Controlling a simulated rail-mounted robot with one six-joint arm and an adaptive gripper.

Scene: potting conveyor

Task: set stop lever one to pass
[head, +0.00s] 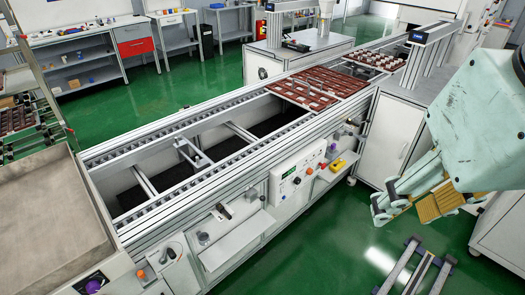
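Another dark lever-like part (167,254) sits at the near left end of the same front side. I cannot read any label, so I cannot tell which is stop lever one or how it is set. My gripper (408,206) hangs at the right, over the green floor, well apart from the levers. Its tan pads show, and nothing is visible in it. I cannot tell how far its fingers are parted.
Red-brown trays (318,87) lie on the far belt. A yellow part (337,165) sits right of the panel. A metal frame (412,268) stands below my gripper. Green floor separates my gripper from the conveyor.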

